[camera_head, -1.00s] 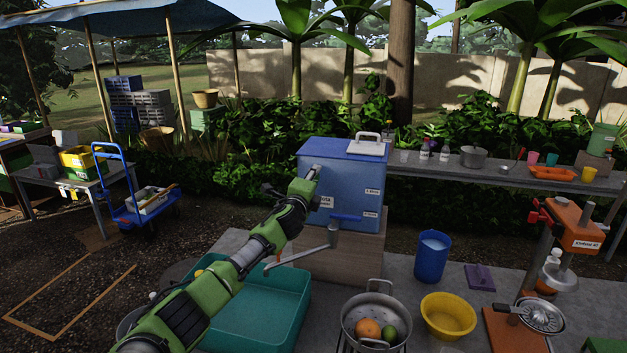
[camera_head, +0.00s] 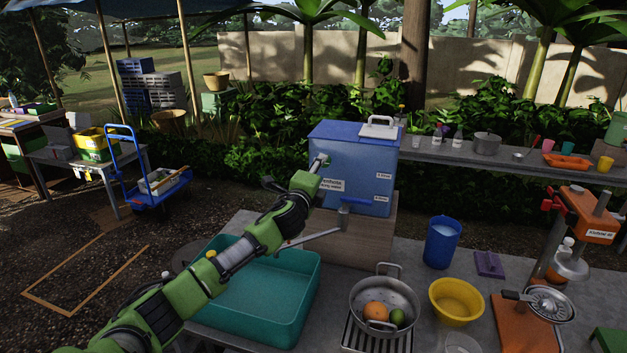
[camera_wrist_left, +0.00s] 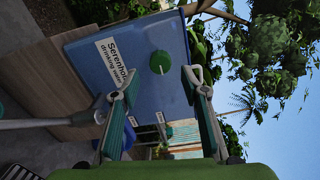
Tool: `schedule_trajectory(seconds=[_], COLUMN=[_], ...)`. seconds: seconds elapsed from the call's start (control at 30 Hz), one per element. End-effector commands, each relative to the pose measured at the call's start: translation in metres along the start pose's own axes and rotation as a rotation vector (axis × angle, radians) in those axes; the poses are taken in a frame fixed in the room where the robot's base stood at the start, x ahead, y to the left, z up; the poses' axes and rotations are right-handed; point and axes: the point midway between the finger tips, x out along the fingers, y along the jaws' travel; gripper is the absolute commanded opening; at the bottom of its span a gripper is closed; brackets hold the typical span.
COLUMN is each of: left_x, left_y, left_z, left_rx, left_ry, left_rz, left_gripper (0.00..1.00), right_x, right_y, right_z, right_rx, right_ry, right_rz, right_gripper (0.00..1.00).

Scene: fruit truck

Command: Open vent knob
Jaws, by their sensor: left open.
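A blue drinking-water box (camera_head: 380,165) with a white label stands on a wooden block. The left wrist view shows its side (camera_wrist_left: 90,30), bearing a round green knob (camera_wrist_left: 160,62) with a pale line on it. My left gripper (camera_head: 321,161) is at the box's left side. In the left wrist view my left gripper (camera_wrist_left: 159,72) is open, with one finger on each side of the knob in the picture; I see no finger touching it. In the head view the gripper mostly hides the knob. My right gripper is not in view.
A grey lever arm (camera_head: 315,238) sticks out below the box. A teal tub (camera_head: 255,295) stands front left. A pot with fruit (camera_head: 407,293), a blue cup (camera_head: 442,243) and a yellow bowl (camera_head: 455,302) stand to the right.

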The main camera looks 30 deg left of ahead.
Motion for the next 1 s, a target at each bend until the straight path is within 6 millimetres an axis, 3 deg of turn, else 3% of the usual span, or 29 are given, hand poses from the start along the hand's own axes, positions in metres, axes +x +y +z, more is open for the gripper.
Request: schedule_trajectory(seconds=[0.2, 0.4, 1.0], left_x=[-0.032, -0.049, -0.053], left_y=[0.001, 0.001, 0.001], left_z=[0.0, 0.0, 0.0], left_rx=[0.001, 0.001, 0.0], left_ry=[0.001, 0.0, 0.0], left_rz=[0.001, 0.001, 0.001], left_gripper=[0.41, 0.41, 0.41], right_x=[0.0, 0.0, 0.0], right_y=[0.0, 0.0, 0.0], right_z=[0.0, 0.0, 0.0], right_rx=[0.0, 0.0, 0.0], right_ry=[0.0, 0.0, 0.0], right_rz=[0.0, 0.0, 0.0], right_gripper=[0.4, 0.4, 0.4])
